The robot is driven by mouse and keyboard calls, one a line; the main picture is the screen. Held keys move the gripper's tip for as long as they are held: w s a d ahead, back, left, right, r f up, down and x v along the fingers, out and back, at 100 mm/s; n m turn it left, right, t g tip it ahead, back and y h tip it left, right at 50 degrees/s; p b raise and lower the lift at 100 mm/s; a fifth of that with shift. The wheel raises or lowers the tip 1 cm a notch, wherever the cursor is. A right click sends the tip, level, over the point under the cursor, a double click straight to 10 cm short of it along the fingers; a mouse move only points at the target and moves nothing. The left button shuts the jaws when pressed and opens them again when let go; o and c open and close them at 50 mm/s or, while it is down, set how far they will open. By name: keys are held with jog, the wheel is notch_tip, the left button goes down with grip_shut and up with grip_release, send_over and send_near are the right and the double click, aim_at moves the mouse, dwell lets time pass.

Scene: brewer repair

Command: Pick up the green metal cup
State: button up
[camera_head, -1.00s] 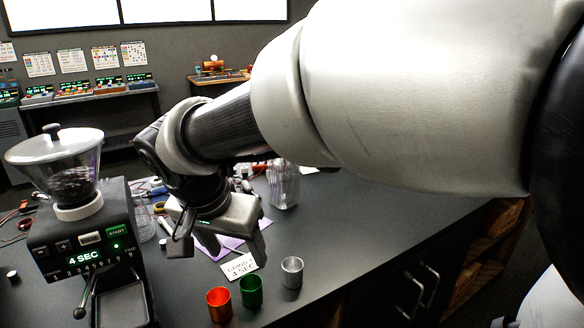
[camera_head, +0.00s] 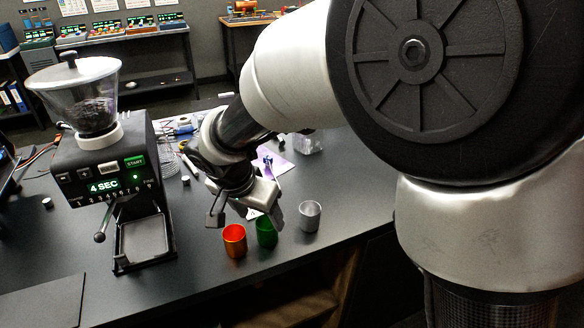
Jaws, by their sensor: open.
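The green metal cup (camera_head: 266,233) stands upright on the dark counter, between an orange cup (camera_head: 234,241) on its left and a silver cup (camera_head: 310,217) on its right. My gripper (camera_head: 246,221) is open and empty, its fingers pointing down. It is just above and behind the cups in the picture, with one finger near the upper edge of the green cup. I cannot tell whether that finger touches the cup. The finger hides part of the cup's rim.
A grinder (camera_head: 104,185) with a clear hopper and a "4 SEC" display stands to the left. A clear jar (camera_head: 308,143) and a purple sheet (camera_head: 272,163) lie behind my gripper. The counter's front edge (camera_head: 300,262) is close to the cups.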

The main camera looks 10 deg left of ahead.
aim_at(266, 224)
jog(key=x, duration=0.5)
jog(key=shift+w+d+f, duration=0.15)
jog(key=shift+w+f, duration=0.05)
jog(key=shift+f, duration=0.1)
jog(key=c, duration=1.1)
jog(key=shift+c, duration=0.2)
jog(key=shift+r, duration=0.1)
